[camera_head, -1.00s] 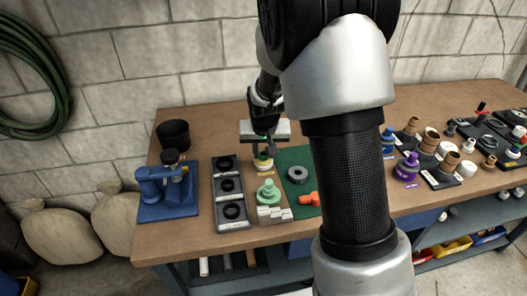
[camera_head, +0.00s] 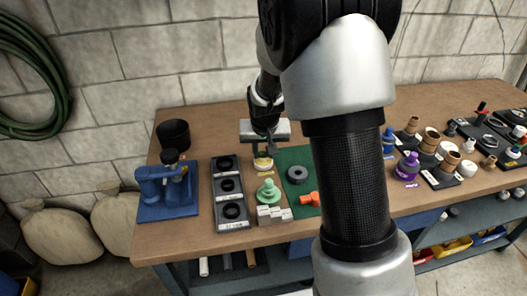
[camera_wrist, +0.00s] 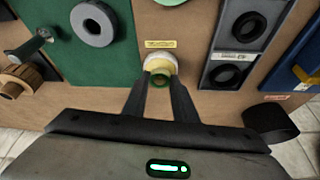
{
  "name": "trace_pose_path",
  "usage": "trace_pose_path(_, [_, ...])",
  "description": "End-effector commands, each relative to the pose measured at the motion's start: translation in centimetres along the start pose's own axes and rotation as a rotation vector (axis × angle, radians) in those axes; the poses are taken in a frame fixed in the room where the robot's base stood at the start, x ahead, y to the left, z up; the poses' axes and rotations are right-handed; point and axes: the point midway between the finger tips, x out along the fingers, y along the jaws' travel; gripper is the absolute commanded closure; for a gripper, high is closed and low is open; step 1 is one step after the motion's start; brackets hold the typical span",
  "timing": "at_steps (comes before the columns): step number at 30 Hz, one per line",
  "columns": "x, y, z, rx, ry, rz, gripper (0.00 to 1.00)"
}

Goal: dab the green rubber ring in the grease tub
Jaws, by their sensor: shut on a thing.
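My gripper (camera_head: 268,148) reaches down over the bench in the head view, its fingers close by the grease tub (camera_head: 263,163). I cannot tell whether the ring touches the grease. In the head view the ring cannot be made out clearly.
A mint-green stepped cone (camera_head: 268,192) stands in front of the tub. A grey tray with black rings (camera_head: 230,190) is to its left, a blue press (camera_head: 167,190) farther left. A green mat (camera_head: 297,160) with a grey ring (camera_head: 297,174) lies right. My arm hides the bench's middle.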

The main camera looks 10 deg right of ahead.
Motion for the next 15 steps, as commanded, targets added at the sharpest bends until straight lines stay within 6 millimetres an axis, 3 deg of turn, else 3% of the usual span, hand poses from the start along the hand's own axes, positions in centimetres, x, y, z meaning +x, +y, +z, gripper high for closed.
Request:
trace_pose_path(7, [-0.2, 0.0, 0.0, 0.0, -0.003, 0.001, 0.93])
trace_pose_path(15, [-2.2, 0.0, -0.9, 0.0, -0.001, 0.0, 0.93])
